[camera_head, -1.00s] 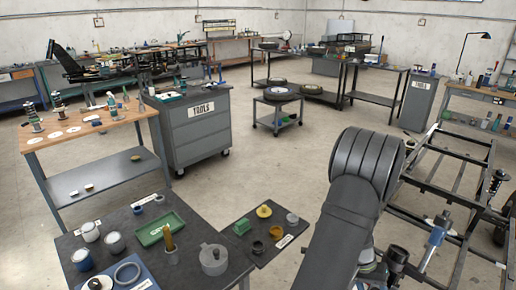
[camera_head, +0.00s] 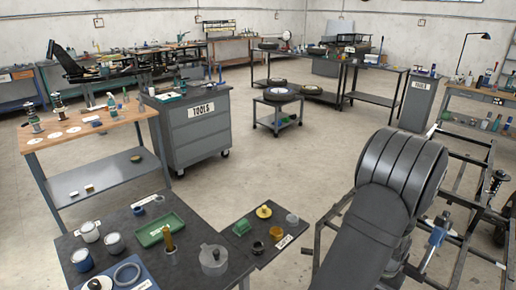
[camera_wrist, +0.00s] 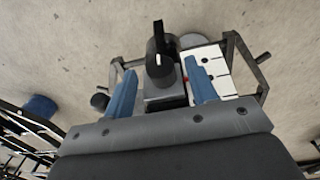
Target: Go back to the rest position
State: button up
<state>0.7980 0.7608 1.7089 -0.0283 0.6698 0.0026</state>
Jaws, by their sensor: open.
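My gripper (camera_wrist: 163,88) shows in the wrist view with its two blue fingers spread apart. Between and beyond them, lower down, is a grey block-like fixture with a black upright part (camera_wrist: 160,55). I cannot tell how far below the fingers it is, and nothing is clearly held.
A dark table (camera_head: 105,235) at the lower left holds a green tray (camera_head: 158,230), several cups and a ring. A tool cabinet (camera_head: 190,130) and a wooden-topped bench (camera_head: 85,140) stand behind it. Open floor (camera_head: 290,170) lies in the middle.

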jog(key=shift+r, duration=1.2)
jog(key=shift+o, duration=0.5)
jog(key=o, duration=1)
jog(key=shift+c, duration=0.2)
jog(key=w+a+m+t+h, duration=0.25)
jog(key=w+a+t, duration=0.3)
jog(key=a, duration=0.55)
jog(key=s+a+r+m+g+h, duration=0.1)
jog(key=s+r+h, duration=0.25)
jog(key=s, duration=0.25)
jog(key=s+a+r+m+h, duration=0.1)
jog(key=s+r+h, duration=0.1)
jog(key=s+h, duration=0.3)
jog(key=x, duration=0.9)
jog(key=shift+d+f+y, duration=0.2)
jog(key=shift+f+y, duration=0.1)
jog(key=shift+s, duration=0.2)
